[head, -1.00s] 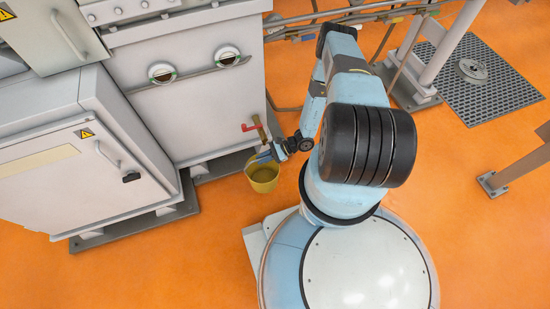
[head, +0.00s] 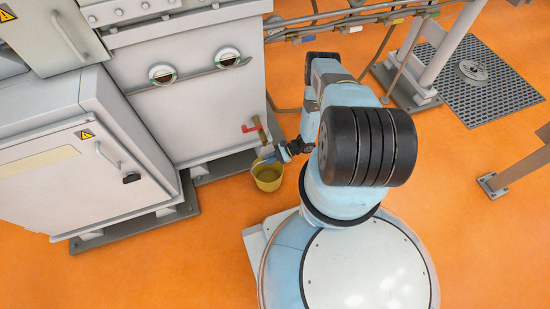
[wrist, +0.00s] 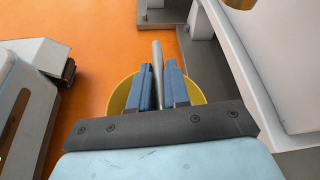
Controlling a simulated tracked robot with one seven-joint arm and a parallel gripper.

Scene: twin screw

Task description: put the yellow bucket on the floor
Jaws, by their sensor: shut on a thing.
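The yellow bucket (head: 269,183) hangs upright, open side up, below my gripper (head: 268,158) in the head view, beside the grey machine. In the wrist view the bucket (wrist: 119,98) shows behind the blue fingers of my gripper (wrist: 158,78), which are closed together around a narrow grey bar at its top. The fingers hide much of the bucket. I cannot tell whether its bottom touches the orange floor (head: 225,235).
A pipe with a red valve handle (head: 250,127) juts from the machine (head: 190,110) just above the bucket. A grey cabinet (head: 110,165) stands left. Pipes (head: 345,22) run along the back. Open floor lies in front of the cabinet.

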